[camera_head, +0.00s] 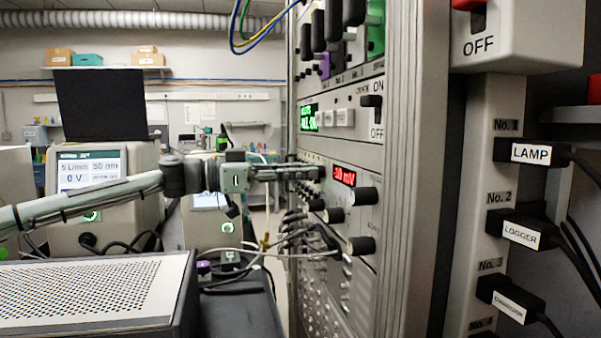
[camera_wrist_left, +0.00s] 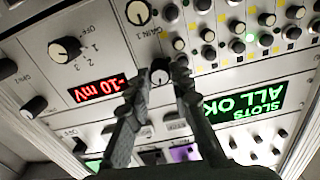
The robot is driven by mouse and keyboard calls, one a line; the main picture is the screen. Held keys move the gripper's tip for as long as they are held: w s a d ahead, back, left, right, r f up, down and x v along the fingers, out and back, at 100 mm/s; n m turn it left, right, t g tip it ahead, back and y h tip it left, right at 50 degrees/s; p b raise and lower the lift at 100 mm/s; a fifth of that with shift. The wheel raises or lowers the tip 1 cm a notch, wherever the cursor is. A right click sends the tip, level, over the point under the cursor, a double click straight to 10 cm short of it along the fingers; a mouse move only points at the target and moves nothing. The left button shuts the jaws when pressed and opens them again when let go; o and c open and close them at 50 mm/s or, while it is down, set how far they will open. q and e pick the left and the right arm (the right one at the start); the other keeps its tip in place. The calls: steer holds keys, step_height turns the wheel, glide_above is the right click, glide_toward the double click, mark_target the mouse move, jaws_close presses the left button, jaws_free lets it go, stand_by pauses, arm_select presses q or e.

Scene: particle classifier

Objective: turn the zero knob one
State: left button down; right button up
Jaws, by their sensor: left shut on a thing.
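A small black knob (camera_wrist_left: 160,72) with a white mark sits between my left gripper's two fingertips (camera_wrist_left: 159,76) in the wrist view. The fingers are shut on it from both sides. I cannot read a label that marks it as the zero knob. In the head view my left arm reaches in from the left, and its gripper (camera_head: 318,172) is against the rack's front panel, hiding the held knob. A red display (camera_head: 344,176) is just right of the gripper; it also shows in the wrist view (camera_wrist_left: 97,89), reading about -10 mV. My right gripper is not in view.
Larger black knobs (camera_head: 361,245) stick out below the display. Cables (camera_head: 300,235) hang from sockets under the gripper. A green display (camera_wrist_left: 252,103) reads SLOTS ALL OK. A box with a perforated top (camera_head: 90,290) stands at the lower left. Labelled plugs (camera_head: 530,152) are at the right.

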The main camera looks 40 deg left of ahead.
arm_select(q)
steer(key=shift+m, duration=4.6)
steer(key=c, duration=1.3)
jaws_free()
steer(key=shift+c, duration=0.2)
